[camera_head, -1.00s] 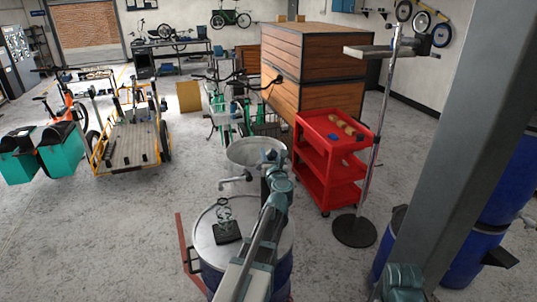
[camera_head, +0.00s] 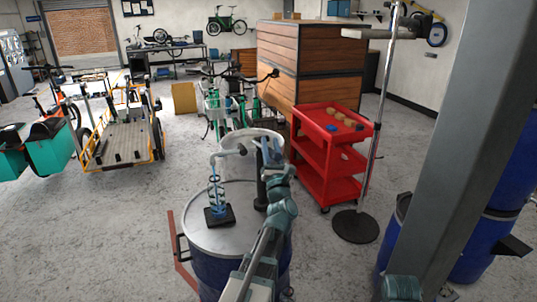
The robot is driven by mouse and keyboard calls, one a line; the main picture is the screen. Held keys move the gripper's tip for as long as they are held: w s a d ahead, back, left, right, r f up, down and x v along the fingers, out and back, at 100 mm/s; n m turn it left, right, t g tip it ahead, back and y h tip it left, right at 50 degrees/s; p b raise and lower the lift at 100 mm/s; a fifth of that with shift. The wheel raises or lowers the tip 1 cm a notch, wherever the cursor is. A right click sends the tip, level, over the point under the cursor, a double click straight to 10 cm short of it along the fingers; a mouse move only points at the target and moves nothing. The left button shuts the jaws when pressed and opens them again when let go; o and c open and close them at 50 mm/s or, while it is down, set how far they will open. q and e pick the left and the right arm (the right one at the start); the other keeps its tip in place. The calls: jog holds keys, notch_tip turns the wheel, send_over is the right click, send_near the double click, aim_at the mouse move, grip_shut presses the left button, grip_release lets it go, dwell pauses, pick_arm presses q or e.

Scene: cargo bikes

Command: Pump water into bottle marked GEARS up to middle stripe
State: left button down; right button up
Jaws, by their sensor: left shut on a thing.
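A clear bottle (camera_head: 216,197) with dark rings stands upright on a black base (camera_head: 219,216) on top of a metal-lidded blue drum (camera_head: 238,235). It looks bluish inside; the level against its stripes is too small to tell, and I cannot read any marking. A grey spout (camera_head: 229,153) reaches out to the left, with its end above the bottle's mouth. The dark pump body (camera_head: 262,190) stands on the lid right of the bottle. My left gripper (camera_head: 268,158) is shut at the top of the pump, apparently on its handle, which it mostly hides. My right gripper is out of view.
A pale round tub (camera_head: 255,138) shows behind the pump. A red cart (camera_head: 327,150) and a stand with a round black base (camera_head: 355,227) are to the right. A grey post (camera_head: 455,150) blocks the right side. Open floor (camera_head: 100,240) lies left of the drum.

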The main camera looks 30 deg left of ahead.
pick_arm(q)
notch_tip(320, 180, down, 6)
jog(key=d+m+t+y+b, duration=0.1)
jog(key=t+b, duration=0.2)
jog(key=b, duration=0.7)
jog(key=shift+s+f+m+t, duration=0.15)
jog(key=shift+s+m+t, duration=0.15)
jog(key=shift+s+t, duration=0.15)
jog(key=c, duration=0.6)
grip_release()
jog(key=shift+f, duration=0.1)
jog(key=b+v, duration=1)
jog(key=v, duration=0.3)
jog(key=shift+s+d+f, duration=0.1)
jog(key=shift+d+f, duration=0.1)
jog(key=shift+f, duration=0.1)
